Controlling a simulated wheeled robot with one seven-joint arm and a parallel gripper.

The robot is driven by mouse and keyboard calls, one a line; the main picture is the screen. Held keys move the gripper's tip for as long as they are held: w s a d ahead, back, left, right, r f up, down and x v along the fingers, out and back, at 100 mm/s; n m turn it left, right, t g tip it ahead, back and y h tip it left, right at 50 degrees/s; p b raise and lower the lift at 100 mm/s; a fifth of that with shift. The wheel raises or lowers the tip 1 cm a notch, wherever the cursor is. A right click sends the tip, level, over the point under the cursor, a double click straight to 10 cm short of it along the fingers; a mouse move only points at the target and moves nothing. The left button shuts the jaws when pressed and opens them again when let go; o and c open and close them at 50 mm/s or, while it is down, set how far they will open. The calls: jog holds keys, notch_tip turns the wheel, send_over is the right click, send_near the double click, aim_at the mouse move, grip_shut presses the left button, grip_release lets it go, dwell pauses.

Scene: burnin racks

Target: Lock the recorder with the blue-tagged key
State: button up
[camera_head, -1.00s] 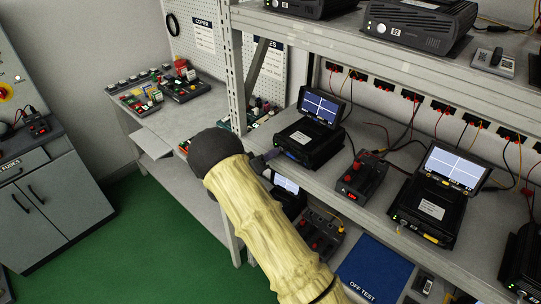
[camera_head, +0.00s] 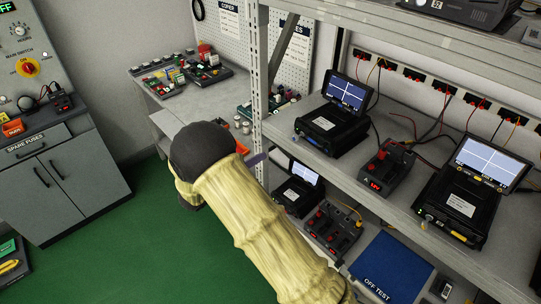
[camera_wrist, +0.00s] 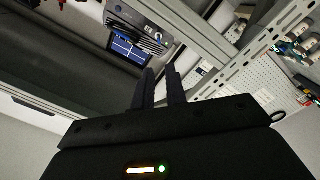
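A black recorder (camera_head: 330,128) with a tilted lit screen stands on the middle shelf, with a small blue spot at its front left corner. It also shows upside down in the wrist view (camera_wrist: 134,18), with a blue spot on its front. Another recorder (camera_head: 458,205), at the right, has a yellow tag at its front. A third (camera_head: 297,192) sits on the lower shelf. My gripper (camera_wrist: 161,76) has its fingers a narrow gap apart, with nothing clearly seen between them. In the head view my arm mostly hides it, left of the first recorder.
A rack upright (camera_head: 258,90) stands close by my gripper. A red-button box (camera_head: 386,170) sits between the recorders. A blue OFF TEST mat (camera_head: 390,265) lies on the lower shelf.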

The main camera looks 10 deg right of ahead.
jog(key=v, duration=0.3)
jog(key=shift+s+a+b, duration=0.15)
jog(key=shift+a+b, duration=0.05)
jog(key=shift+b, duration=0.1)
jog(key=w+d+r+n+t+y, duration=0.2)
jog(key=w+d+r+y, duration=0.3)
jog(key=y, duration=0.6)
jog(key=s+d+f+g+y, duration=0.1)
jog(key=s+d+g, duration=0.2)
jog(key=s, duration=0.5)
jog(key=s+d+f+g+y, duration=0.1)
jog(key=s+d+g, duration=0.2)
jog(key=s, duration=0.6)
jog(key=s+d+f+g+y, duration=0.1)
jog(key=s+d+g+y, duration=0.1)
jog(key=s, duration=0.6)
jog(key=shift+s+d+f+g, duration=0.4)
jog(key=shift+d+g, duration=0.2)
jog(key=shift+d, duration=0.4)
jog(key=shift+w, duration=0.1)
